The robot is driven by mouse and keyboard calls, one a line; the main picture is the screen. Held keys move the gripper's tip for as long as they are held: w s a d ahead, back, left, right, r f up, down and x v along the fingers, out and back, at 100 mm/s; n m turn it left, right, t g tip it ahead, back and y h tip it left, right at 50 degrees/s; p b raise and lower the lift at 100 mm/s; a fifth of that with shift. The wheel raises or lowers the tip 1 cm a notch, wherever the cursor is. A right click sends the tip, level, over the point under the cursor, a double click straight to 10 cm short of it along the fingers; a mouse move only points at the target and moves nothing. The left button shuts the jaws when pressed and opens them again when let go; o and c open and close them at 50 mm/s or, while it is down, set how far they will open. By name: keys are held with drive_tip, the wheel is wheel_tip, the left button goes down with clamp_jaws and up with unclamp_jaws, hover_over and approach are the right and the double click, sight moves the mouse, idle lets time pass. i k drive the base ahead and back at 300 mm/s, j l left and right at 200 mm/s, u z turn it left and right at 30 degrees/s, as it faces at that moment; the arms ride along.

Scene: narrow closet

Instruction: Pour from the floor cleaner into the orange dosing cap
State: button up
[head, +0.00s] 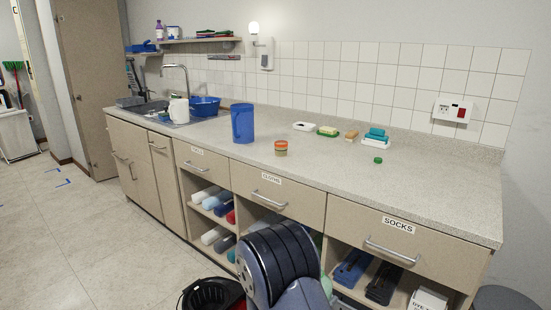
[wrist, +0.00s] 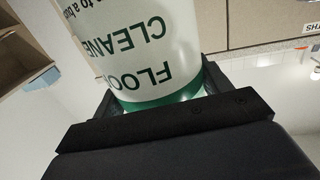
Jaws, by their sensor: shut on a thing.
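The floor cleaner (wrist: 150,50) is a pale bottle with dark green lettering and a green band. It fills the middle of the wrist view, its lettering upside down there. My gripper (wrist: 160,92) is shut on it, with a dark finger on each side. The bottle's top and mouth are out of view. In the head view my arm shows at the bottom, and neither gripper nor bottle can be made out. A small tub (head: 281,148) with orange and green bands stands mid-counter; I cannot tell if it is the orange dosing cap.
A blue pitcher (head: 242,123) stands left of the tub on the counter (head: 330,170). A small green cap (head: 378,160) lies to the right, before a dish with blue sponges (head: 376,137). A sink and blue basin (head: 205,106) are far left. The right counter end is clear.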

sight(281, 146)
drive_tip(key=i+l+u, duration=0.3)
drive_tip(key=i+l, duration=0.35)
drive_tip(key=i, duration=0.15)
